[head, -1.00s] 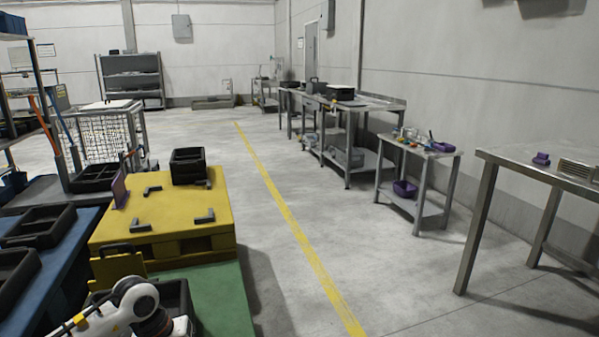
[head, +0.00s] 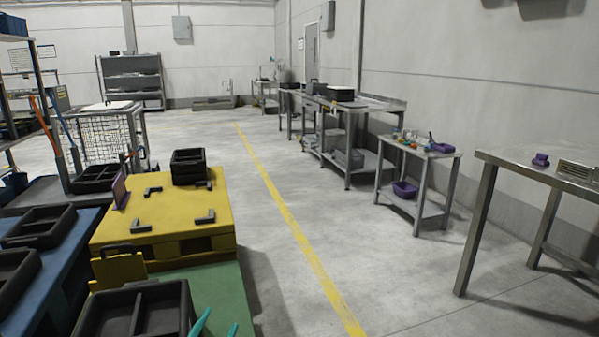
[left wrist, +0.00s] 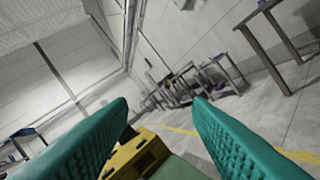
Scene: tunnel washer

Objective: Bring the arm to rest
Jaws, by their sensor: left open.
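My left gripper (head: 217,328) shows only as two teal fingertips at the bottom edge of the head view, above the green surface. In the left wrist view its two textured teal fingers (left wrist: 160,115) stand wide apart with nothing between them. The rest of my left arm is out of the head view. My right gripper is in neither view.
A black divided crate (head: 135,312) lies left of the fingertips on the green surface (head: 222,290). Beyond is a yellow platform (head: 165,225) bearing a black bin (head: 188,165). Blue surface (head: 75,240) at left. A steel table (head: 520,160) stands right; the floor between is clear.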

